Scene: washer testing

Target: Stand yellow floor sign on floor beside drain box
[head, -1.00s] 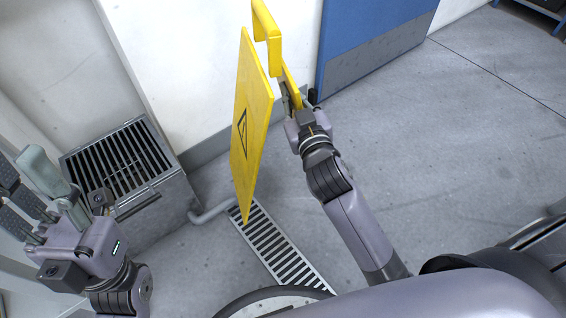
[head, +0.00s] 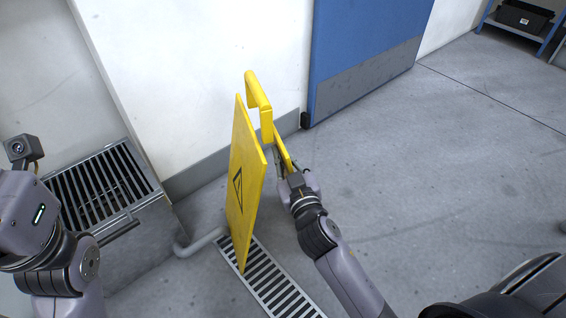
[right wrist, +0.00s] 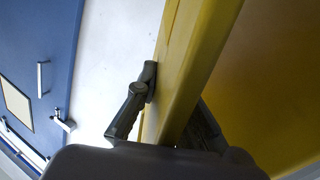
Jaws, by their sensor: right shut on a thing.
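The yellow floor sign (head: 243,180) is upright in the head view, seen nearly edge-on, with a black triangle mark on its face and a handle at its top. My right gripper (head: 284,165) is shut on the sign's right edge; the right wrist view shows a dark finger against the yellow sign (right wrist: 190,75). The sign's lower corner overlaps the floor grate in the picture; I cannot tell if it touches the floor. The drain box (head: 125,215), grey metal with a slatted top, stands at the left.
A floor drain grate (head: 270,285) runs beside the drain box, with a pipe (head: 200,241) between them. A blue door (head: 365,50) and white wall stand behind. Open grey floor lies to the right. A shelf with a black bin (head: 524,18) is at the far right.

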